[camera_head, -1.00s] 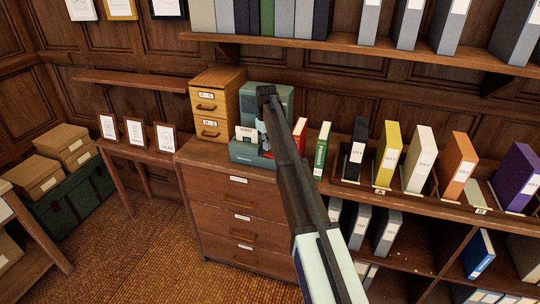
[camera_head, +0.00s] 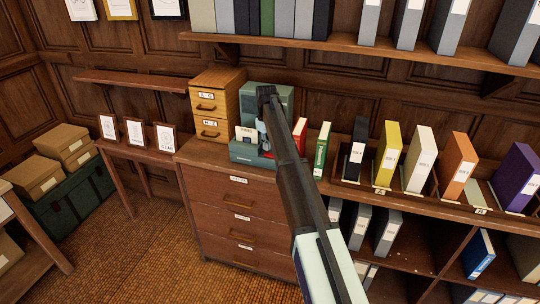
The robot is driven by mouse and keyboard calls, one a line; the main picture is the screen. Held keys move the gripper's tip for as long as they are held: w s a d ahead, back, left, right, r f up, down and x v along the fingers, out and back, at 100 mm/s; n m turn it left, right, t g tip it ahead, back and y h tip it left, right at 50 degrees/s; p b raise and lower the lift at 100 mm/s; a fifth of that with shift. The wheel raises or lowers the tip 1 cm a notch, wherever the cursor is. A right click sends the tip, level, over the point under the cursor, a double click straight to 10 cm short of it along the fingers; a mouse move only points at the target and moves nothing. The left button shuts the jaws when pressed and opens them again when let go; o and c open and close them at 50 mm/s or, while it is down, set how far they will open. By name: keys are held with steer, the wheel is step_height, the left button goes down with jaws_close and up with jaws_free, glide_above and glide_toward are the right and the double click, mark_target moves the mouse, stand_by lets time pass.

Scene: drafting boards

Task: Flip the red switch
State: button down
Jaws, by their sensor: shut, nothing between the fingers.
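A teal machine (camera_head: 282,98) stands on top of the wooden drawer cabinet, with a lower teal base (camera_head: 243,153) in front and a cream card on it. My arm reaches up from the bottom of the view and bends down at a dark joint in front of this machine. My gripper (camera_head: 263,137) shows only as a small pale part below that joint, over the machine's base. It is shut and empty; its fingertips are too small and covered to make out.
A wooden two-drawer box (camera_head: 217,104) stands close left of the machine. A red book (camera_head: 300,133) and a green book (camera_head: 321,150) stand close on its right, then several binders. A shelf (camera_head: 370,53) hangs above. The floor (camera_head: 145,255) in front is clear.

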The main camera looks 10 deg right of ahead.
mark_target(267, 153)
steer(key=shift+f+b, duration=0.35)
steer(key=shift+f, duration=0.9)
stand_by(0.8)
steer(key=shift+r, duration=0.15)
steer(key=shift+r+p, duration=1.7)
steer(key=shift+r, duration=1.65)
steer(key=s+f+m+g+b, duration=0.1)
steer(key=s+f+m+g, duration=0.1)
steer(key=s+f, duration=1.5)
steer(key=s+f+m+g+b, duration=0.1)
steer(key=s+f+m+g, duration=0.1)
steer(key=s+f, duration=1.5)
steer(key=s+f+m+g+b, duration=0.2)
steer(key=s+f, duration=1.5)
steer(key=s, duration=2)
steer(key=shift+s+g, duration=0.35)
steer(key=shift+g, duration=0.05)
